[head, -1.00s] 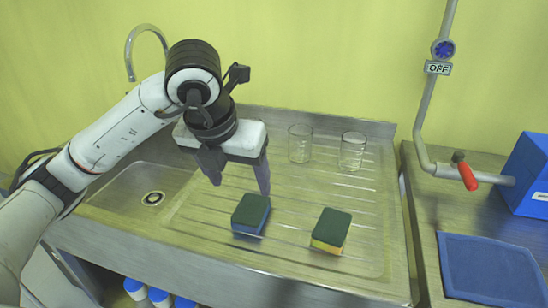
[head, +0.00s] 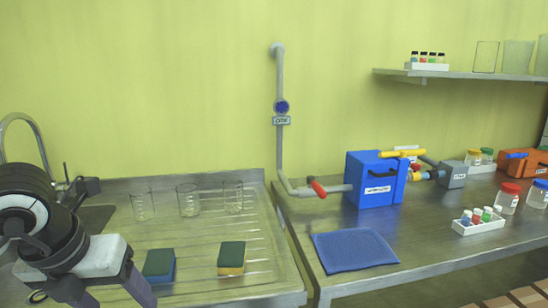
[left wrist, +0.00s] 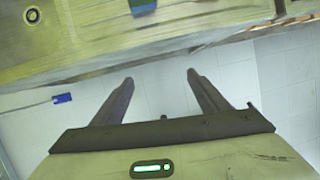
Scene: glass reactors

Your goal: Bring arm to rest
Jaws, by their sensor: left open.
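My left gripper (head: 115,298) is at the lower left of the head view, in front of the sink counter, partly cut off by the bottom edge. In the left wrist view its two fingers (left wrist: 159,78) are spread with nothing between them, over the pale floor. The counter's front edge lies beyond the fingertips there. My right gripper is not in view.
The steel drainboard (head: 200,282) holds two sponges, one blue-based (head: 159,265) and one yellow-based (head: 231,257), and three glass beakers (head: 188,199). A tap (head: 22,120) stands at left. The right bench carries a blue mat (head: 353,250) and a blue box (head: 372,180).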

